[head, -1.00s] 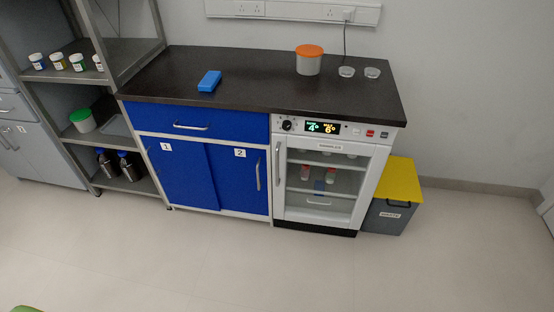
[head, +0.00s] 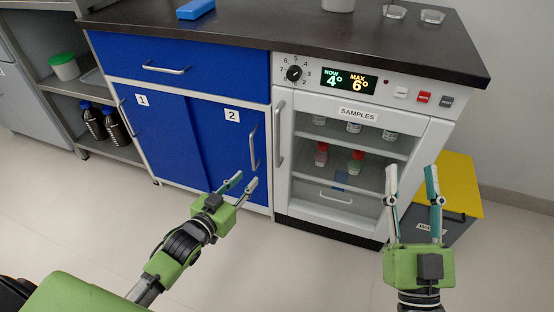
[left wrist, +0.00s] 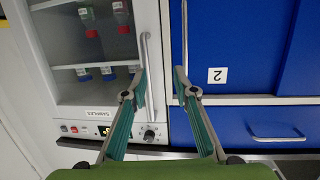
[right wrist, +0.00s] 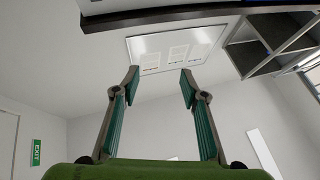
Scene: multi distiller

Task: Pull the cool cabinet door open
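The cool cabinet (head: 350,88) is a white unit with a glass door (head: 345,205) labelled SAMPLES. The door looks closed. Its vertical handle (head: 280,135) is on the door's left side and also shows in the left wrist view (left wrist: 148,55). My left gripper (head: 244,182) is open and empty, in front of blue door 2, lower and left of that handle. In the left wrist view its fingertips (left wrist: 160,72) line up near the cabinet handle and the blue door's handle; I cannot tell the depth gap. My right gripper (head: 411,170) is open and empty, in front of the cabinet's right side.
Blue door 2 (head: 222,150) has its own vertical handle (head: 253,148) close to the cabinet handle. A grey bin with a yellow lid (head: 455,185) stands right of the cabinet. Bottles stand inside on shelves. The floor (head: 300,270) in front is clear.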

